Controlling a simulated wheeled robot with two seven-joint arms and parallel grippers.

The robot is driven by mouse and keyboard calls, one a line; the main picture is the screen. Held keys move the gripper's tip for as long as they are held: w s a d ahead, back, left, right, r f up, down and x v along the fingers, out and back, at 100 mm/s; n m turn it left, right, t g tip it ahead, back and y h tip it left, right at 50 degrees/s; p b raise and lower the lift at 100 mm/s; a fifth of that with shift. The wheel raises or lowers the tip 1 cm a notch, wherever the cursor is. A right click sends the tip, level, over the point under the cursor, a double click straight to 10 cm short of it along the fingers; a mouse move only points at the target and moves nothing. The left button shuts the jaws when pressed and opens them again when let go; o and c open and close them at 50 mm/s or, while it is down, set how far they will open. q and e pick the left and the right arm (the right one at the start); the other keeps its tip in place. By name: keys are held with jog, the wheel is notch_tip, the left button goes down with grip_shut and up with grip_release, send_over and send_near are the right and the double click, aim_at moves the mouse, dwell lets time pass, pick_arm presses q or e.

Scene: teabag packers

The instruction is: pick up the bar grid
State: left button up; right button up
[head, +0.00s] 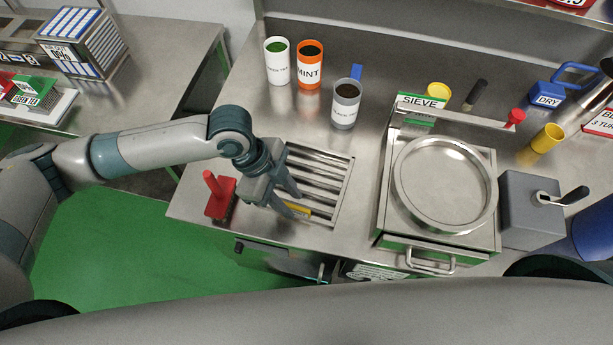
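The bar grid (322,178) is a silver metal frame with several parallel bars, lying flat on the steel counter left of the sieve. A yellow part (300,210), which looks like its handle, shows at its near edge. My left gripper (294,204) is over the near left corner of the grid, pointing right and down. Its two fingers are apart, with the yellow part between or just beneath the tips; I cannot tell whether they touch it. The gripper hides the grid's left side. My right gripper is not in view.
A red-handled block (219,196) stands close left of my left gripper. The sieve (441,187) is to the right, with a grey crank box (531,210) beyond it. The counter's front edge is near.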

pick_arm(q)
jog(key=shift+s+d+f, duration=0.1)
jog(key=shift+d+f, duration=0.05)
jog(key=shift+f, duration=0.3)
grip_shut()
jog(key=shift+r, duration=0.1)
dwell(1.3)
